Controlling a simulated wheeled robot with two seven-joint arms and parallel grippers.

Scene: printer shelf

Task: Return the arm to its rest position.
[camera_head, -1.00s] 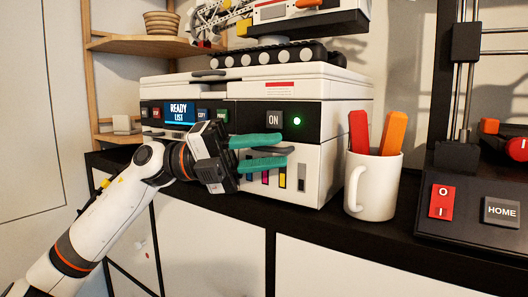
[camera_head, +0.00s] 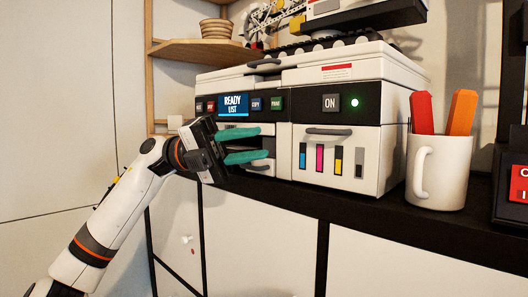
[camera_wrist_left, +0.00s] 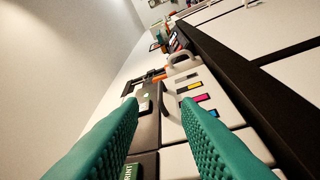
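My left gripper (camera_head: 243,147) is open and empty, its two green fingers apart in front of the left part of the printer (camera_head: 300,80). Its fingers also show in the left wrist view (camera_wrist_left: 160,140), with the printer's front face between and beyond them. The printer is white with a black panel, a blue screen reading READY LIST (camera_head: 232,105) and a lit green light by the ON button (camera_head: 330,102). My left arm comes in from the lower left. My right gripper is in neither view.
A white mug (camera_head: 438,172) with a red and an orange handle stands right of the printer on the black shelf top (camera_head: 340,205). A wooden shelf (camera_head: 205,52) with stacked bowls (camera_head: 216,28) is behind at the left. Free room lies left of my arm.

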